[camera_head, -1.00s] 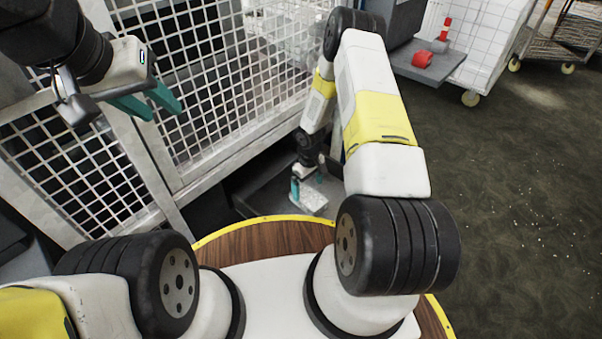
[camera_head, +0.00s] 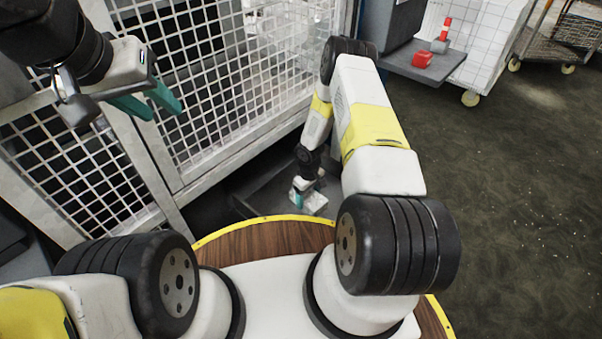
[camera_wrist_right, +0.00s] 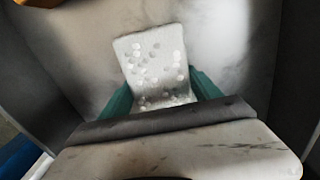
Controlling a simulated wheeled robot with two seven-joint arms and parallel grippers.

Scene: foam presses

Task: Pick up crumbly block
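The crumbly block is a pale grey, speckled slab (camera_wrist_right: 155,65) lying on a grey surface in the right wrist view. It also shows in the head view as a small pale block (camera_head: 316,203) below my right arm. My right gripper (camera_wrist_right: 160,80) has its teal fingers down on both sides of the block, very close to its edges. I cannot tell whether they press on it. The block's near end is hidden by the gripper body. My left gripper (camera_head: 151,105) is open and empty, up at the left in front of the mesh.
A white mesh cage (camera_head: 200,85) stands close behind and to the left of the block. A grey platform (camera_head: 425,62) with a red item (camera_head: 421,60) is at the top right, beside a white mesh cart (camera_head: 490,45). Dark floor (camera_head: 520,200) on the right is mostly clear, with scattered white crumbs.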

